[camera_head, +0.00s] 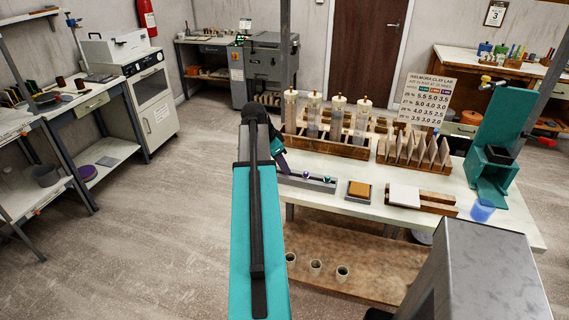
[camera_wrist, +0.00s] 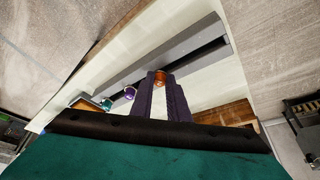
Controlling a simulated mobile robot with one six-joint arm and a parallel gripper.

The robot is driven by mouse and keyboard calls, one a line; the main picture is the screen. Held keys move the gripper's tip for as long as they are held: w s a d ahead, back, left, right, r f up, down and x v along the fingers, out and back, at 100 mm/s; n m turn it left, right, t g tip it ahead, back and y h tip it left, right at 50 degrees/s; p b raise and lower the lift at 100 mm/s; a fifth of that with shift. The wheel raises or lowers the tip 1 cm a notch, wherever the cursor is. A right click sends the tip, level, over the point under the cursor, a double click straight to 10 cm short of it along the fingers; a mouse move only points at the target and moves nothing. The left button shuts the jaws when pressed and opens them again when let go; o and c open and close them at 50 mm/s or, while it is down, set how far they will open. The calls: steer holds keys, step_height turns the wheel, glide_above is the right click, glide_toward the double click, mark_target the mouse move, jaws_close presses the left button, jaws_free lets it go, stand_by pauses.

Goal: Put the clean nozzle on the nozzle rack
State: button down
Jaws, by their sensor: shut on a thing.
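My gripper (camera_wrist: 161,84) is shut on a small copper-orange nozzle (camera_wrist: 160,77), which shows between the dark purple fingertips in the wrist view. The nozzle rack is a long grey bar (camera_head: 316,182) near the front left edge of the table; it also shows in the wrist view (camera_wrist: 150,62) with a dark slot along it. A purple nozzle (camera_wrist: 129,92) and a teal nozzle (camera_wrist: 106,104) stand at the rack. In the head view my gripper (camera_head: 281,162) is at the rack's left end, partly hidden by my arm. I cannot tell whether the held nozzle touches the rack.
An orange sponge (camera_head: 359,189) in a tray and a white tile (camera_head: 404,195) lie right of the rack. A wooden stand with clear tubes (camera_head: 325,145) is behind it. A teal stand (camera_head: 493,150) and a blue cup (camera_head: 482,210) are at the table's right end.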

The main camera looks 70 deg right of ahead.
steer(key=shift+a+f, duration=0.35)
steer(key=shift+f, duration=0.25)
steer(key=c, duration=1.6)
jaws_free()
steer(key=shift+w, duration=0.1)
steer(key=shift+d+b+v, duration=0.2)
steer(key=shift+b+v, duration=0.55)
steer(key=shift+v, duration=2.85)
steer(key=shift+d+b+v, duration=0.15)
steer(key=shift+b+v, duration=0.6)
steer(key=shift+v, duration=2.8)
steer(key=shift+w+r, duration=0.1)
